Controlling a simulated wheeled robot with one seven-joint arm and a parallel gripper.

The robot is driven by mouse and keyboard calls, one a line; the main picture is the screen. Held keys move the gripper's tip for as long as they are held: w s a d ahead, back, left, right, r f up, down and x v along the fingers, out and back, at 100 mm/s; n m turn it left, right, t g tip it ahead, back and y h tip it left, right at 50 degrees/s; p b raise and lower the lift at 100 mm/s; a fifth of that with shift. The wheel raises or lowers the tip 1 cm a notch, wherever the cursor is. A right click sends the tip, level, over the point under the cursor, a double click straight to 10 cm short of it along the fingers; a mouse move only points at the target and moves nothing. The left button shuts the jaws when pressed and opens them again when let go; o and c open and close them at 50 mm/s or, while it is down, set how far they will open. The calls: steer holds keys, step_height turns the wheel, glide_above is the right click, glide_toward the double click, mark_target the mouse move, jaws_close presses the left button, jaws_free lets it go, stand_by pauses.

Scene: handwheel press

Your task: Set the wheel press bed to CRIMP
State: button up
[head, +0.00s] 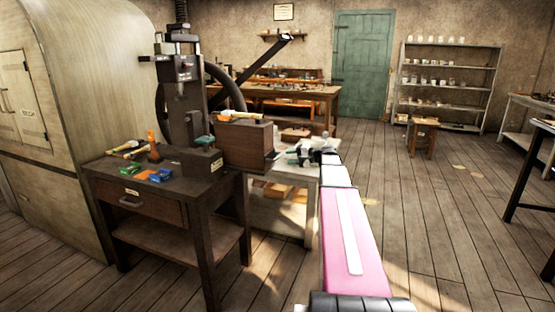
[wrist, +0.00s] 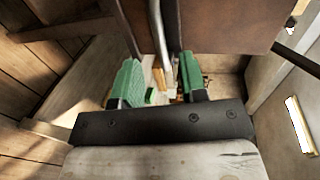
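The press (head: 182,100) stands on a dark wooden bench at left in the head view. Its dark handwheel (head: 236,94) shows partly behind the column. Small labels sit on the press parts, too small to read; no CRIMP mark can be made out. My gripper (head: 312,152) is right of the brown box-like part (head: 250,146) beside the press. In the wrist view my gripper (wrist: 158,78) has its green fingers apart. A bright metal rod (wrist: 158,32) shows beyond and between the fingers, and I see no contact. A brown panel (wrist: 225,25) lies close by.
The bench (head: 140,203) holds green and blue boxes and hand tools. A pale low table (head: 290,205) is below my gripper. A long dark bar (head: 262,58) slants up behind the press.

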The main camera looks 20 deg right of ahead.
mark_target(279, 157)
steer(key=x, duration=0.7)
steer(key=shift+c, duration=0.3)
jaws_close()
